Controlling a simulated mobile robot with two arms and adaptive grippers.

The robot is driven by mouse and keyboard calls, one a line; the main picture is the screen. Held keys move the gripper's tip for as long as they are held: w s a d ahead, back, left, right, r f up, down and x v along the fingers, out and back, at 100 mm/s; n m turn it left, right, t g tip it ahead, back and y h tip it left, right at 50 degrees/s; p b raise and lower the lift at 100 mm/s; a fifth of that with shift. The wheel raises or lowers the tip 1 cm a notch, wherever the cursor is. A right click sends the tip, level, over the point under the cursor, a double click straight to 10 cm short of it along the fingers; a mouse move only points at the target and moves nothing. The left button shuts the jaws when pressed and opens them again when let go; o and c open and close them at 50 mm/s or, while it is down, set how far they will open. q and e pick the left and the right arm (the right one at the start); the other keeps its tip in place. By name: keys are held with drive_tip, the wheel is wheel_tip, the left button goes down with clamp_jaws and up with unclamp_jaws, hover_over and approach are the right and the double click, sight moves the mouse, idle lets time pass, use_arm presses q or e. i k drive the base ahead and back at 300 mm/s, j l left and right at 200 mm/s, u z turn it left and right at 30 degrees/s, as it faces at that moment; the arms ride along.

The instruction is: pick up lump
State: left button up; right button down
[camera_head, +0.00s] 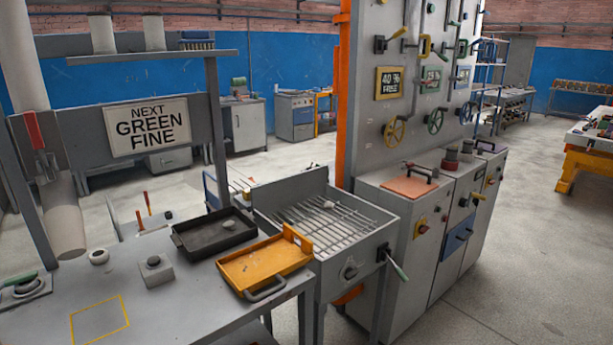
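A small pale grey lump (229,224) lies in the black shallow tray (190,245) on the grey table. A second pale lump (328,204) lies on the metal bar grate (305,222) to the right of that tray. I cannot tell from the picture which of the two the task means. Both are in plain view with nothing over them. Neither of my grippers shows in the head view.
A yellow tray (262,264) with a handle stands in front of the black tray. A grey chute (62,215) hangs at left. A yellow-outlined square (100,321) is empty.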

sight(328, 205)
drive_tip(key=i+l+u, duration=0.15)
drive_tip(key=u, duration=0.2)
drive_tip(key=i+l+u, duration=0.15)
drive_tip(key=u, duration=0.25)
drive_tip(key=i+l+u, duration=0.1)
drive_tip(key=l, duration=0.3)
drive_tip(key=i+l, duration=0.25)
drive_tip(key=l, duration=0.15)
drive_tip(key=i+l+u, duration=0.15)
drive_tip(key=l, duration=0.25)
drive_tip(key=i+l+u, duration=0.1)
drive_tip(key=l, duration=0.35)
drive_tip(key=i+l, duration=0.15)
drive_tip(key=l, duration=0.3)
drive_tip(key=i+l+u, duration=0.15)
drive_tip(key=l, duration=0.3)
